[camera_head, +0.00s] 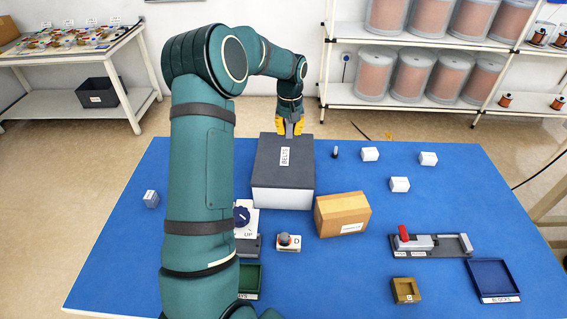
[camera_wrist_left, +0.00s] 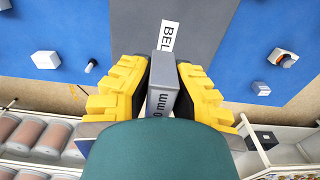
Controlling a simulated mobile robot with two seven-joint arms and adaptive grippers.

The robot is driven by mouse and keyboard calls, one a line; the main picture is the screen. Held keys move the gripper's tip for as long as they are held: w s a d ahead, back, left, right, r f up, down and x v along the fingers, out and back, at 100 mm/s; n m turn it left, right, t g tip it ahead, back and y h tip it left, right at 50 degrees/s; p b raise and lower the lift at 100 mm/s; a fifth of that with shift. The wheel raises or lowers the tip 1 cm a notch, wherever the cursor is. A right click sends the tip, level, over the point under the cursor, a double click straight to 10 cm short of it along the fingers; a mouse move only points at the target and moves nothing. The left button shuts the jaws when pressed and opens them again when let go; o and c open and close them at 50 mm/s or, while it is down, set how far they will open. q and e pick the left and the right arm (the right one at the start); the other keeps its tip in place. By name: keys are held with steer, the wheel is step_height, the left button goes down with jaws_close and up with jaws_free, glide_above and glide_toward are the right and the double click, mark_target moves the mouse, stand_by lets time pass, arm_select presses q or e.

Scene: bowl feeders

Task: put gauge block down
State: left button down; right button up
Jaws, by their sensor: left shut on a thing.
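My left gripper (camera_head: 290,127) is shut on a grey gauge block, which shows between the yellow fingers in the left wrist view (camera_wrist_left: 163,85) with "mm" lettering on its side. In the head view the gripper points down at the far end of the dark-lidded box marked BELTS (camera_head: 268,160). I cannot tell whether the block touches the lid. A blue tray labelled BLOCKS (camera_head: 493,278) sits at the right front of the blue table. My right gripper is not in view.
A cardboard box (camera_head: 342,214) stands right of the BELTS box. White boxes (camera_head: 400,184) and a small dark peg (camera_head: 335,152) stand behind it. A red-handled fixture (camera_head: 416,243) and a brass-coloured block (camera_head: 405,290) are near the tray. A small grey block (camera_head: 151,198) lies at left.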

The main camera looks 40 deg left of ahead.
mark_target(288, 162)
arm_select(q)
steer(key=shift+f, duration=0.5)
steer(key=shift+a+f+b, duration=0.1)
steer(key=shift+f+b, duration=0.15)
steer(key=shift+b, duration=0.1)
step_height(288, 162, down, 10)
steer(key=shift+f+b, duration=0.1)
steer(key=shift+b, duration=0.35)
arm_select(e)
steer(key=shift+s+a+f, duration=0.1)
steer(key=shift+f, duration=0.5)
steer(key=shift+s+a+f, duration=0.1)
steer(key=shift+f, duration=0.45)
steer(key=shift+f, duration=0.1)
arm_select(q)
steer(key=c, duration=1.1)
jaws_free()
steer(key=shift+o, duration=0.2)
